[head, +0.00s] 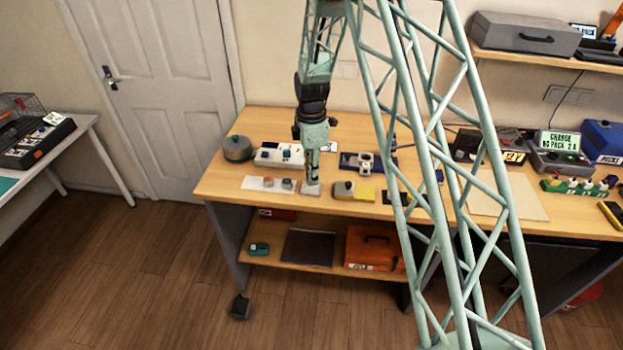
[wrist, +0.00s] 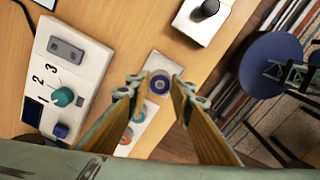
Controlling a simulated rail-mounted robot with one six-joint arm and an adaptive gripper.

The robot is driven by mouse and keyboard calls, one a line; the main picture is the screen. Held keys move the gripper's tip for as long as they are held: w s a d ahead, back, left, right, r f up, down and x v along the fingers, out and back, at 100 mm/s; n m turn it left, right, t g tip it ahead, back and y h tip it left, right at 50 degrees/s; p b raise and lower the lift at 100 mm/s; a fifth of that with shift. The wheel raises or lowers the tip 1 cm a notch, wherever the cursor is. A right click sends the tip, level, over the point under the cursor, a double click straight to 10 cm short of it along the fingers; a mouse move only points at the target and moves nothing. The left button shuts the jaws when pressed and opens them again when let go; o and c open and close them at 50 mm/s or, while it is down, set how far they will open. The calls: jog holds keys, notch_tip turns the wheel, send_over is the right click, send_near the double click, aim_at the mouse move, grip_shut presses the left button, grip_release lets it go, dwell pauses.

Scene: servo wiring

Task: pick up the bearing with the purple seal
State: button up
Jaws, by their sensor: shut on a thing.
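The bearing with the purple seal (wrist: 160,84) is a small ring with a pale centre, between my fingertips in the wrist view. My gripper (wrist: 157,86) is shut on it, one finger on each side. In the head view my gripper (head: 313,181) points straight down at the front of the bench, over a small pale patch (head: 311,190). The bearing is too small to make out there. I cannot tell whether it touches the surface below.
A white panel with a teal knob (wrist: 61,96) lies left in the wrist view. In the head view a grey and yellow block (head: 362,193) is just right of my gripper. The bench's front edge is close.

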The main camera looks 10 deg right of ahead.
jog(key=shift+r, duration=0.25)
jog(key=s+d+r+b, duration=0.1)
jog(key=s+d, duration=0.1)
jog(key=s, duration=1.4)
jog(key=shift+r, duration=0.2)
jog(key=shift+w, duration=0.15)
